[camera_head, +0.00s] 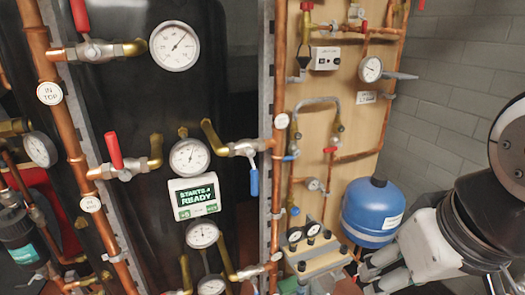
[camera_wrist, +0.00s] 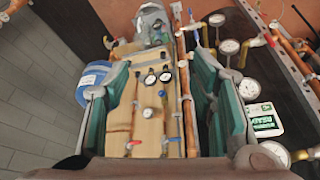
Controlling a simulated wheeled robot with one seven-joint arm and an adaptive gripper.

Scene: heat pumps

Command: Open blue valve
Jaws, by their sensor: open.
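The blue valve (camera_head: 254,180) has a blue lever hanging straight down from a brass and steel fitting, right of the green-lit display in the head view. Its fitting meets the vertical copper pipe. I cannot make out this lever with certainty in the wrist view; the right finger may cover it. My gripper (camera_head: 370,273) is at the lower right in the head view, below the blue tank, apart from and lower right of the valve. In the wrist view my gripper (camera_wrist: 160,115) is open, its green-padded fingers wide apart with nothing held between them.
A blue tank (camera_head: 374,208) stands beside my gripper. A wooden panel (camera_head: 349,128) carries pipes, gauges and small valves. The display (camera_head: 194,196) sits on the dark cylinder's front. Red-handled valves (camera_head: 114,150) are at left. A grey block wall (camera_head: 440,90) is at right.

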